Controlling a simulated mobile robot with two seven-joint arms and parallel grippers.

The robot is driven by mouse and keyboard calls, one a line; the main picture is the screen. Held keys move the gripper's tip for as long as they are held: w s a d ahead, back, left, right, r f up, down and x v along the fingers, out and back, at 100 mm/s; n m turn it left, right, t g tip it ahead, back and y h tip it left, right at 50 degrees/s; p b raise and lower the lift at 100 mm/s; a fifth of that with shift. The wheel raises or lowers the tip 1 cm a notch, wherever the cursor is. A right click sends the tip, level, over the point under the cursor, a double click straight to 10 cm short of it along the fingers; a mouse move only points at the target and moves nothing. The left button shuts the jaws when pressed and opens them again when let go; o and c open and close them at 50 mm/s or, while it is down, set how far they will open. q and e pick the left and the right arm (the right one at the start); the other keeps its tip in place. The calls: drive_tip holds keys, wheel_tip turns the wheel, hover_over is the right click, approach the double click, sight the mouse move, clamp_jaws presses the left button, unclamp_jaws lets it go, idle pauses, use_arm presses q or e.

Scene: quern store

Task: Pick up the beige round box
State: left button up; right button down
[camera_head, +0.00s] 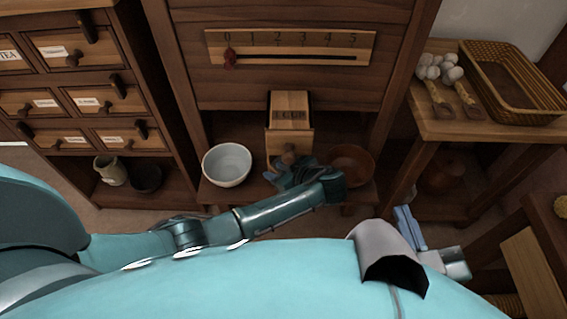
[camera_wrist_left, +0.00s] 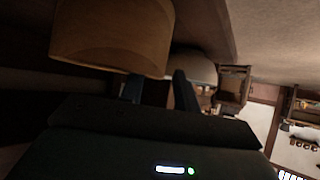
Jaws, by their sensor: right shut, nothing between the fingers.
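No beige round box can be made out for certain in these frames. My left gripper (camera_head: 288,176) is low in front of the cabinet, just under the round knob (camera_head: 289,156) of a small wooden drawer box (camera_head: 290,122). In the left wrist view its two dark fingers (camera_wrist_left: 158,90) stand apart, with nothing clearly held. A large tan rounded form (camera_wrist_left: 112,38) fills the upper left there, close to the fingers; I cannot tell what it is. A pale rounded thing (camera_wrist_left: 196,66) lies beyond. My right gripper (camera_head: 409,226) is shut and empty at the lower right.
A white bowl (camera_head: 228,164) and a brown bowl (camera_head: 351,163) stand on the low shelf, either side of my left gripper. A side table (camera_head: 440,125) at right bears a wicker basket (camera_head: 513,80). A beige mug (camera_head: 110,171) stands in the left cabinet.

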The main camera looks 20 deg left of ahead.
idle(0.3)
use_arm(q)
clamp_jaws()
idle(1.3)
